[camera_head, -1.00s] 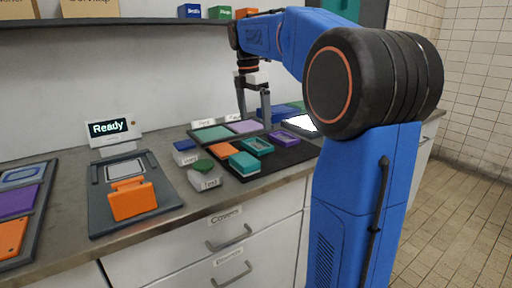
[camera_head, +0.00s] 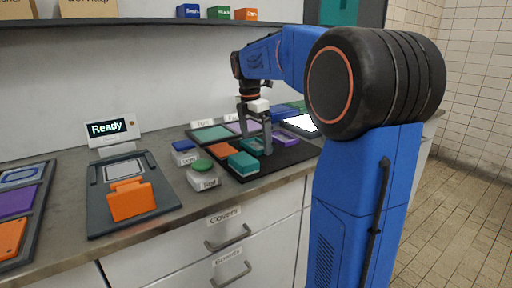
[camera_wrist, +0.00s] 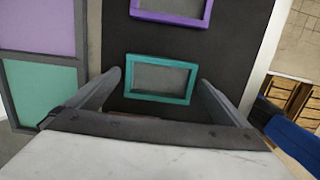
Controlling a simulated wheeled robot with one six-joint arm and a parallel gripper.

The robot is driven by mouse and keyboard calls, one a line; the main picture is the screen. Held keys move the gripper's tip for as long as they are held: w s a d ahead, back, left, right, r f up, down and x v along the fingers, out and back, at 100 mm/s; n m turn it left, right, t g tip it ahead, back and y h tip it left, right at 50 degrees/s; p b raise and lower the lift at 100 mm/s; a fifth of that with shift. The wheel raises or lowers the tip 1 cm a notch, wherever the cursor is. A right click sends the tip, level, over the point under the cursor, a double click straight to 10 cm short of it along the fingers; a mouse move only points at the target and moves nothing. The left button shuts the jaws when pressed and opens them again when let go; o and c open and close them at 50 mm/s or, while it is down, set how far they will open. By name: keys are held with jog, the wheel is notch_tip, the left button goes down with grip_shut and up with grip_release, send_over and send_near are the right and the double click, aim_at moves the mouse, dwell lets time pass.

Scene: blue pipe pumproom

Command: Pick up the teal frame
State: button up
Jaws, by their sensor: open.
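The teal frame (camera_wrist: 160,97) is a small rectangular ring lying flat on a black mat (camera_wrist: 225,50). In the wrist view it sits between the two fingers of my gripper (camera_wrist: 160,80), with a gap on each side. The fingers are open and hold nothing. In the head view my gripper (camera_head: 257,140) points down over the mat, and its fingers partly hide the teal frame (camera_head: 250,145). I cannot tell the exact height of the fingertips over the mat.
A purple frame (camera_wrist: 172,10) lies beyond the teal one. A teal block (camera_head: 243,164) and an orange piece (camera_head: 221,149) are close by on the left. An orange clamp (camera_head: 131,198) rests on a device further left.

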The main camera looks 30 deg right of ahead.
jog(key=shift+c, duration=0.6)
jog(key=c, duration=0.9)
jog(key=shift+o, duration=0.2)
jog(key=shift+r, duration=0.1)
